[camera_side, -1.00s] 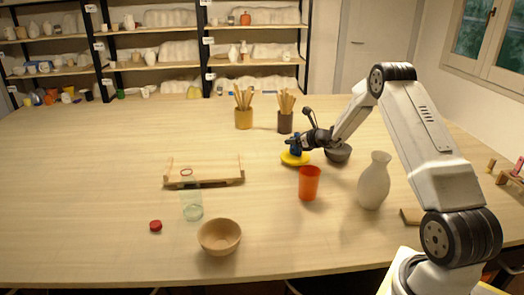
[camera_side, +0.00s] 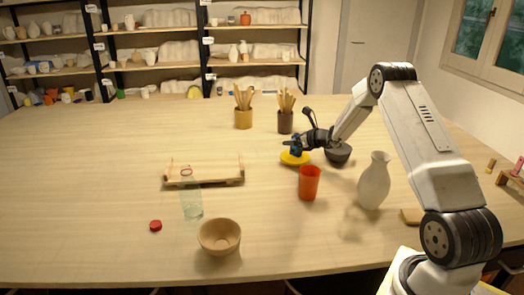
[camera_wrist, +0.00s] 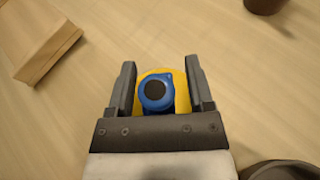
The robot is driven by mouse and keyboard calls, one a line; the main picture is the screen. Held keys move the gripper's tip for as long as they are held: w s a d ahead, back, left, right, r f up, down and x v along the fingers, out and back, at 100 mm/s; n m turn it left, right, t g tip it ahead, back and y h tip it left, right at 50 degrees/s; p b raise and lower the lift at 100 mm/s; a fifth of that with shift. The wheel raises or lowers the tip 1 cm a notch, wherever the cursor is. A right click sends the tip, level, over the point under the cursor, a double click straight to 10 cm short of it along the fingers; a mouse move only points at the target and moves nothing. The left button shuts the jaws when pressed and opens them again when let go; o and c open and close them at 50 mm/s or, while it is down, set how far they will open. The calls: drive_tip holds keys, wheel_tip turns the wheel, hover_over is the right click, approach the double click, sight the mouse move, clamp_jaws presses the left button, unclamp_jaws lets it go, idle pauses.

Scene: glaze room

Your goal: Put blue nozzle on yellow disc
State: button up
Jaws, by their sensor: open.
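The blue nozzle (camera_wrist: 156,92) stands on the yellow disc (camera_wrist: 180,78) in the wrist view, seen from above between my gripper's fingers (camera_wrist: 160,85). A gap shows on each side of the nozzle, so the fingers are open around it and not pressed on it. In the side view the yellow disc (camera_side: 294,159) lies flat on the table. The blue nozzle (camera_side: 295,146) shows just above the disc at the tip of my gripper (camera_side: 302,143), partly hidden by it.
An orange cup (camera_side: 309,184) and a white vase (camera_side: 374,182) stand in front, and a dark bowl (camera_side: 339,155) is close on the right. Two pots of tools (camera_side: 243,118) are behind. A wooden tray (camera_side: 204,175) lies to the left.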

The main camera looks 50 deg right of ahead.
drive_tip(key=v, duration=1.2)
